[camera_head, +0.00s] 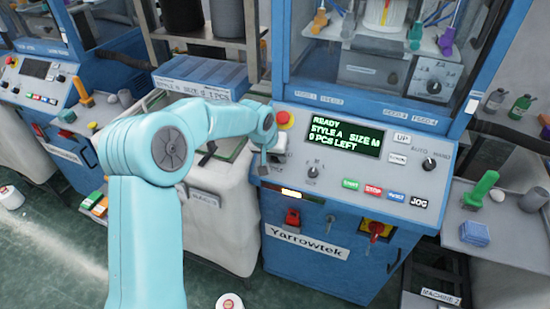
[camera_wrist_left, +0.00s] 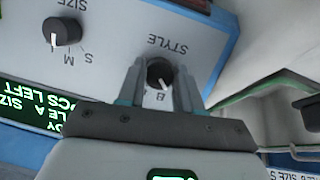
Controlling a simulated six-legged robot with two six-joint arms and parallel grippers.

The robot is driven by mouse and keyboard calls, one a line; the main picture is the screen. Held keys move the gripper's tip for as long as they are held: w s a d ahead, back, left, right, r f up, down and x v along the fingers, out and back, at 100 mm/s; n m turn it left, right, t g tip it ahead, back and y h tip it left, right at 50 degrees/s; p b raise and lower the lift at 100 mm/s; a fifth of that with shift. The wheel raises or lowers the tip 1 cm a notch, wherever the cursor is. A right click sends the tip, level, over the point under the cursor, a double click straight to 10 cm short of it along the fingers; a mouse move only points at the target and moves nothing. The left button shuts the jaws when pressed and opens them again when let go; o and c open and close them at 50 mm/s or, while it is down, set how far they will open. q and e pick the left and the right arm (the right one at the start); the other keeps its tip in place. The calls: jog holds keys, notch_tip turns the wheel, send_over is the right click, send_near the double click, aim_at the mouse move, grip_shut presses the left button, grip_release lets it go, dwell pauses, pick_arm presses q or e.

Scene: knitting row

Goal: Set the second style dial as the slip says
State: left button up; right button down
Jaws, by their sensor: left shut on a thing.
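The style dial (camera_wrist_left: 159,72) is a black knob on the machine's pale panel, under the upside-down word STYLE in the left wrist view. My left gripper (camera_wrist_left: 159,88) is shut on it, one finger on each side. A light mark shows on the knob's lower side, near partly hidden letters. In the head view my left gripper (camera_head: 265,166) is at the panel's left end and hides the dial. The display (camera_head: 345,136) reads READY, STYLE A, SIZE M and a count of PCS LEFT. My right gripper is not in view.
The size dial (camera_wrist_left: 62,32) is beside the style dial. A red emergency button (camera_head: 285,119) is just above my gripper. Coloured buttons (camera_head: 373,190) line the panel's front.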

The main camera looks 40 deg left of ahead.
pick_arm(q)
jog(key=m+b, duration=0.1)
jog(key=m, duration=0.1)
jog(key=m+y+b, duration=0.1)
jog(key=m, duration=0.2)
jog(key=shift+d+f+b, duration=0.15)
jog(key=shift+b, duration=0.15)
jog(key=m+b, duration=0.1)
jog(key=m, duration=0.1)
jog(key=m+y+b, duration=0.1)
jog(key=m, duration=0.2)
jog(key=shift+y, duration=0.3)
jog(key=m+y+b, duration=0.1)
jog(key=m+b, duration=0.1)
jog(key=m, duration=0.3)
jog(key=shift+d+t, duration=0.1)
jog(key=shift+t, duration=0.2)
jog(key=shift+m+t+y+b, duration=0.4)
jog(key=shift+m+b, duration=0.6)
jog(key=shift+m, duration=1.4)
jog(key=o, duration=1)
jog(key=shift+o, duration=0.2)
